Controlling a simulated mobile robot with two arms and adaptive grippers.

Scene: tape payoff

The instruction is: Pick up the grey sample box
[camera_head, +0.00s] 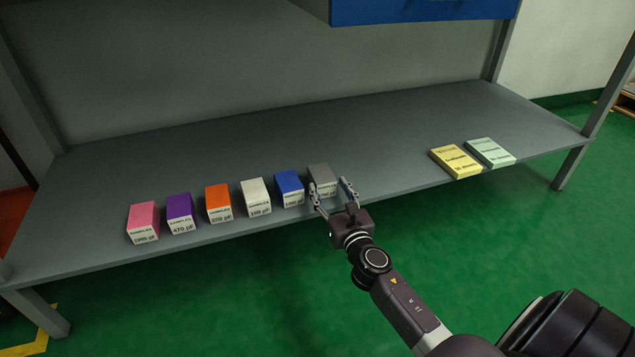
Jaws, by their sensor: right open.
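The grey sample box (320,172) stands on the grey shelf at the right end of a row of sample boxes. It has a white label on its front. My right gripper (332,190) is open in front of it, with the fingers pointing at the box. The left finger overlaps the lower front of the box in the picture, and the right finger is by its right side. I cannot tell whether either finger touches it. My left gripper is not in view.
A blue box (288,186) stands close to the left, then white (255,196), orange (217,203), purple (179,212) and pink (143,221) boxes. Yellow (455,161) and pale green (490,152) packs lie on the right of the shelf (390,130). Shelf space behind the row is clear.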

